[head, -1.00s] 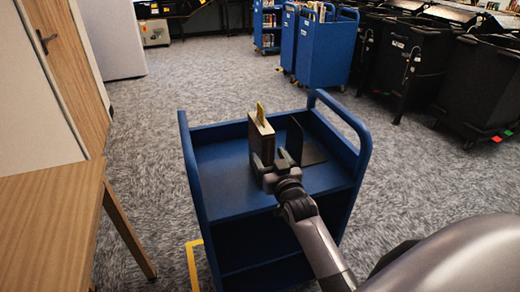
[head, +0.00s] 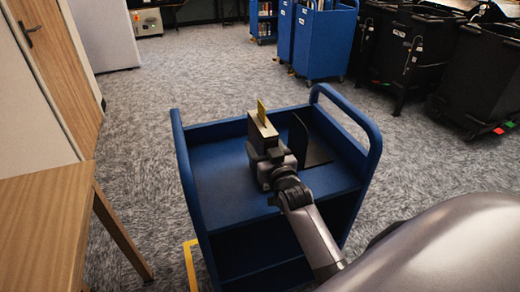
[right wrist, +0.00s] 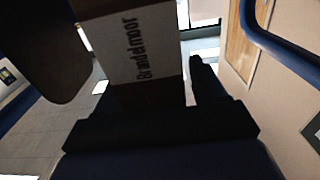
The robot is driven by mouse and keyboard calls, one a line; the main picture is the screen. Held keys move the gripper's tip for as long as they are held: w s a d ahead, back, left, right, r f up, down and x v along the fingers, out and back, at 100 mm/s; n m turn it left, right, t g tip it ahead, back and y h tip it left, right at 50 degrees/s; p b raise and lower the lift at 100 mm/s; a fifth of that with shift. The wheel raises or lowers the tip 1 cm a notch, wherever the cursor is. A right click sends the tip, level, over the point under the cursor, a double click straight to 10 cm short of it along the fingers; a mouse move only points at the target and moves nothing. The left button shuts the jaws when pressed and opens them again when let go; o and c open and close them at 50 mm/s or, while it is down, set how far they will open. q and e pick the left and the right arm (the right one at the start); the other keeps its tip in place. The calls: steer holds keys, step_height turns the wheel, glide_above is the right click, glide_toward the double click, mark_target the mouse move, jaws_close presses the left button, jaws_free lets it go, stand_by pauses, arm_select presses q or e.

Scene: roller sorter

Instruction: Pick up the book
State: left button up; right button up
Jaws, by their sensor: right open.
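The book (head: 259,137) stands upright on the top shelf of a blue cart, with a yellow slip (head: 261,112) sticking up from its top. In the right wrist view the book's spine (right wrist: 143,45) reads "Brandelmoor". My right gripper (head: 267,165) is open at the near end of the book. In the right wrist view one finger (right wrist: 206,85) shows to the right of the book, which reaches down between the jaws. I cannot tell whether either finger touches the book. My left gripper is not in view.
A black bookend (head: 298,139) stands just right of the book. The blue cart (head: 187,190) has raised side rails; its shelf is clear left of the book. A wooden table (head: 45,215) is at the left. Other blue carts (head: 325,45) and black bins (head: 400,60) stand behind.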

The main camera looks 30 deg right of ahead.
steer(key=shift+s, duration=0.1)
steer(key=c, duration=0.4)
jaws_close()
steer(key=shift+r, duration=0.15)
